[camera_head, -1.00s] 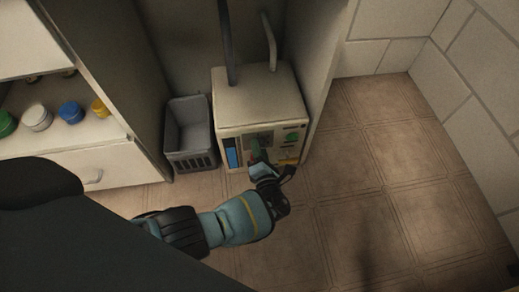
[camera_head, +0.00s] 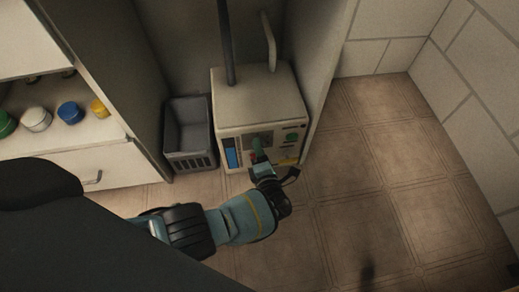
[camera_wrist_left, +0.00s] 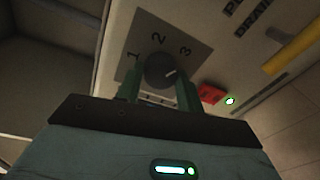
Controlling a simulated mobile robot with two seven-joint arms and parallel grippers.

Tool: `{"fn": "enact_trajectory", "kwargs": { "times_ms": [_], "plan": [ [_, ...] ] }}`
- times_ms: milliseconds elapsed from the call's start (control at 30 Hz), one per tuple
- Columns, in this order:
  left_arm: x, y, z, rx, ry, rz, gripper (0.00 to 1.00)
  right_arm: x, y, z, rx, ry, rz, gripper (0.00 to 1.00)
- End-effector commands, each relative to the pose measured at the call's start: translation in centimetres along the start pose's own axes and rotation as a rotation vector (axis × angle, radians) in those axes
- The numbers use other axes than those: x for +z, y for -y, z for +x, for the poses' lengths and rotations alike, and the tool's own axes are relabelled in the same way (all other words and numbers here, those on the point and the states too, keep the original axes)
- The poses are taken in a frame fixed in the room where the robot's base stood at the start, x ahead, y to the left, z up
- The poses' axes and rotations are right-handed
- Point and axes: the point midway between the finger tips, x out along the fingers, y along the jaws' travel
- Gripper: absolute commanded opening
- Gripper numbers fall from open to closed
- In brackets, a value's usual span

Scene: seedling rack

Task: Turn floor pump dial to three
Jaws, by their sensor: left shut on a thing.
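The floor pump (camera_head: 258,98) is a boxy cream unit standing on the floor in a bay. Its front carries a grey dial plate (camera_wrist_left: 199,46) marked 1, 2 and 3. The round dark dial knob (camera_wrist_left: 158,70) has a pale pointer mark aimed to the right in the left wrist view, toward the 3 side. My left gripper (camera_head: 259,153) is at the pump front, with its green fingers (camera_wrist_left: 160,88) on either side of the knob and shut on it. The fingers hide the knob in the head view. My right gripper is not in view.
A grey basket (camera_head: 187,135) stands left of the pump. A red button (camera_wrist_left: 211,93), a lit green lamp (camera_wrist_left: 230,101) and a yellow handle (camera_wrist_left: 290,53) are near the dial. Open tiled floor (camera_head: 400,170) lies to the right.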

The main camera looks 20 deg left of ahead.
Motion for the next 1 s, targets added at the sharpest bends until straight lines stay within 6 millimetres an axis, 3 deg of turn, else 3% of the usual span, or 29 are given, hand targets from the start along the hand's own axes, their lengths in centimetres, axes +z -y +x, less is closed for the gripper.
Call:
{"fn": "enact_trajectory", "kwargs": {
  "times_ms": [33,200,567,1000],
  "plan": [
    [0.1,-0.1,0.1,0.002,0.002,0.001,0.38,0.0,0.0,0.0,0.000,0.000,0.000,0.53],
    [0.1,-0.1,0.1,0.002,0.002,0.001,0.59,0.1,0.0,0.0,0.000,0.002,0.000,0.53],
    [0.0,0.0,-0.6,-0.001,0.001,0.000,0.59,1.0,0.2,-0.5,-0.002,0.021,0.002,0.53],
    [0.1,-0.1,-6.8,0.001,0.003,0.000,0.59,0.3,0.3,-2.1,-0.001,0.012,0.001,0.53]
  ]
}}
